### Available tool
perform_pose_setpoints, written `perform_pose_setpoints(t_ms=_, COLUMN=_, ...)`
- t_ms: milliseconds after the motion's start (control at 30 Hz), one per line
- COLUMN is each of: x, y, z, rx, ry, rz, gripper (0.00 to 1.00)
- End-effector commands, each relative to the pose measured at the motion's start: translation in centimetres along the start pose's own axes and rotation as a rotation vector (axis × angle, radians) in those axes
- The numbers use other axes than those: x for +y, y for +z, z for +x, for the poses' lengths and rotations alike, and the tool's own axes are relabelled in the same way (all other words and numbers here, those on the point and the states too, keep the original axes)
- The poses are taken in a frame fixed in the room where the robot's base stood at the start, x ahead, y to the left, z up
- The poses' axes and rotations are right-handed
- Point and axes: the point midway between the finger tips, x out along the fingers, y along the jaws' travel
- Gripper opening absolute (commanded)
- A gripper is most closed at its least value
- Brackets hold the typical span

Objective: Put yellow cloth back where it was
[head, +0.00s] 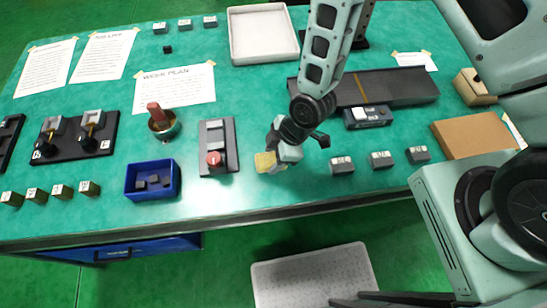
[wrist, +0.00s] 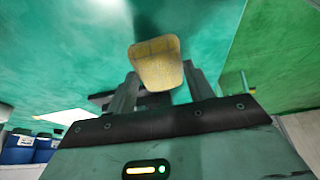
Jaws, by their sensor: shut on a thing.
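The yellow cloth (head: 265,162) is a small yellowish piece at the front middle of the green table. My gripper (head: 277,155) is shut on it, low over the table near the front edge. In the wrist view the cloth (wrist: 157,64) sticks out between the two fingers of my gripper (wrist: 157,88). I cannot tell whether the cloth touches the table top.
A grey plate with a red knob (head: 216,145) lies just left of my gripper. Several small labelled blocks (head: 381,160) stand to the right. A blue bin (head: 151,196) is further left. A white tray (head: 262,58) is at the back.

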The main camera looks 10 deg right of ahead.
Motion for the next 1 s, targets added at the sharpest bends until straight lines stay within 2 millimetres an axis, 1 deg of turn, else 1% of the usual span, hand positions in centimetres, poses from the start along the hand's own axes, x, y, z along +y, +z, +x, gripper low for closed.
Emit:
perform_pose_setpoints(t_ms=100, x=-0.1, y=0.6, z=1.4, rx=0.000, ry=-0.003, rz=0.001, gripper=0.34)
perform_pose_setpoints(t_ms=200, x=-0.1, y=0.9, z=2.2, rx=0.000, ry=-0.002, rz=0.000, gripper=0.34)
perform_pose_setpoints(t_ms=600, x=0.0, y=1.2, z=2.9, rx=0.000, ry=0.000, rz=-0.001, gripper=0.34)
perform_pose_setpoints(t_ms=633, x=0.0, y=1.1, z=2.8, rx=0.000, ry=0.000, rz=-0.001, gripper=0.57)
perform_pose_setpoints(t_ms=700, x=0.0, y=1.1, z=2.7, rx=0.000, ry=0.000, rz=-0.001, gripper=0.74)
perform_pose_setpoints(t_ms=1000, x=0.0, y=1.1, z=2.6, rx=0.000, ry=0.000, rz=-0.001, gripper=0.74)
